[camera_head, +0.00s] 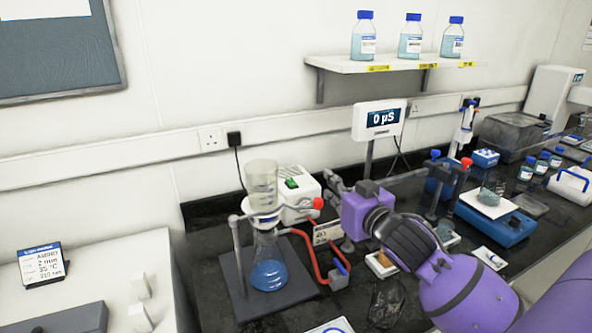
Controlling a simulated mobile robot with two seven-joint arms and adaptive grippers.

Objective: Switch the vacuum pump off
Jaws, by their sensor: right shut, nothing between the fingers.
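The vacuum pump (306,214) is a white box on the black bench behind the filter flask. A green rocker switch (291,183) shows on its top; I cannot tell which way it is tipped. My right gripper (329,176) reaches in from the lower right on its purple arm. Its grey fingers are shut and empty, close to the right side of the pump in the picture, apart from the switch. I cannot tell whether they touch the pump. My left gripper is not in view.
A filter funnel (262,186) on a flask of blue liquid (269,274) stands in front of the pump. A red-knobbed part (318,203) and red tubing (313,257) lie near the gripper. A display (379,120) reading 0 µS stands behind.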

